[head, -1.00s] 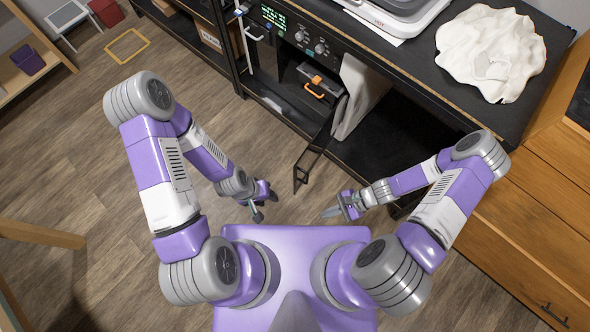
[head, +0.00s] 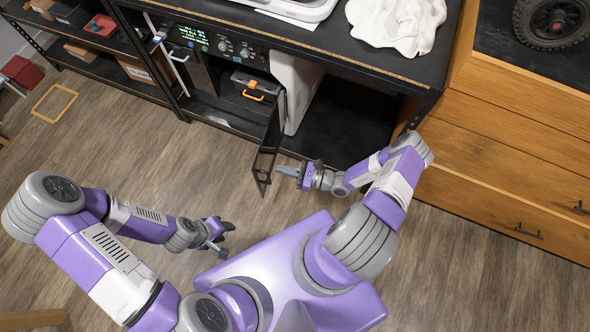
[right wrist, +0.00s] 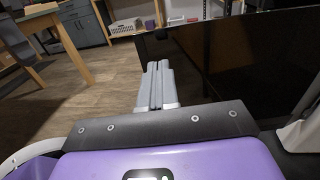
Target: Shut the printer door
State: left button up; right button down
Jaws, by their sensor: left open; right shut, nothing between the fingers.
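The printer (head: 222,45) is a black unit under the worktop with a green display and knobs. Its door (head: 266,158), a dark panel with a black frame, stands open, sticking out from the front toward me. My right gripper (head: 288,171) is shut and empty, just right of the door's outer end; I cannot tell if it touches. In the right wrist view the shut fingers (right wrist: 157,85) point ahead, with the dark door panel (right wrist: 255,55) filling the right side. My left gripper (head: 216,246) is open and empty over the floor, left of my base and away from the door.
A grey case with an orange handle (head: 254,88) sits inside the opening. A white panel (head: 296,90) stands right of the door. A wooden drawer cabinet (head: 490,165) is at the right. The floor (head: 130,150) left of the door is clear.

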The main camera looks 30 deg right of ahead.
aim_at(257, 164)
jog(key=b+x, duration=0.1)
jog(key=x, duration=0.6)
